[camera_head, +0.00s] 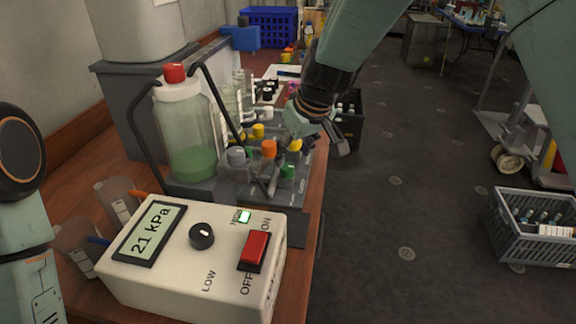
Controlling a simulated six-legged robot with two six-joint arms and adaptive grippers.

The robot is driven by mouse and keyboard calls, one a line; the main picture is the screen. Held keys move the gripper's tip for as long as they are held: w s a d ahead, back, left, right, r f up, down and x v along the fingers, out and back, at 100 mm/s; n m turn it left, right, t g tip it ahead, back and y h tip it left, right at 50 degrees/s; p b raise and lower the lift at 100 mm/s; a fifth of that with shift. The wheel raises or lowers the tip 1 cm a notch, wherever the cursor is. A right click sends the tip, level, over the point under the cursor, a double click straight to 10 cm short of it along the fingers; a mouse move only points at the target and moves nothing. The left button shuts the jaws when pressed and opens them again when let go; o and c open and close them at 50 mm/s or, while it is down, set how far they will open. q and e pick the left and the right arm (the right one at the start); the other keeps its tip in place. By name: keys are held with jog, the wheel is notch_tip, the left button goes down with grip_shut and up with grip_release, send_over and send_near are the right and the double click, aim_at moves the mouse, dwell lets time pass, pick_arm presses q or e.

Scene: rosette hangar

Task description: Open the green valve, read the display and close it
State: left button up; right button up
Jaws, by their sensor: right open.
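A cream control box (190,270) stands at the front of the bench. Its display (153,232) reads 21 kPa. It has a black knob (202,236), a red switch (254,248) and a lit green lamp (244,217). Behind it is a valve block with orange (269,149), grey (236,156), yellow and green caps; the green valve (288,172) is at its near right. My right gripper (308,152) is open just above and behind the green valve, and hides part of the block. Contact with the valve cannot be told. Part of my left arm shows at the left edge; its gripper is out of view.
A red-capped bottle with green liquid (192,160) stands behind the box in a black-handled carrier. Beakers (75,240) with pens are at the left. A blue crate (268,25) is at the back. A grey crate (540,230) lies on the open floor at right.

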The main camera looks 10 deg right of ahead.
aim_at(288, 166)
jog(key=x, duration=0.4)
jog(key=shift+f, duration=0.2)
jog(key=shift+w+f, duration=0.3)
jog(key=shift+f, duration=0.05)
jog(key=shift+s+a+r, duration=0.15)
jog(key=shift+s+r, duration=0.1)
jog(key=shift+s, duration=0.1)
jog(key=shift+c, duration=0.3)
jog(key=shift+w+f, duration=0.2)
jog(key=shift+w, duration=0.05)
jog(key=c, duration=0.4)
grip_shut()
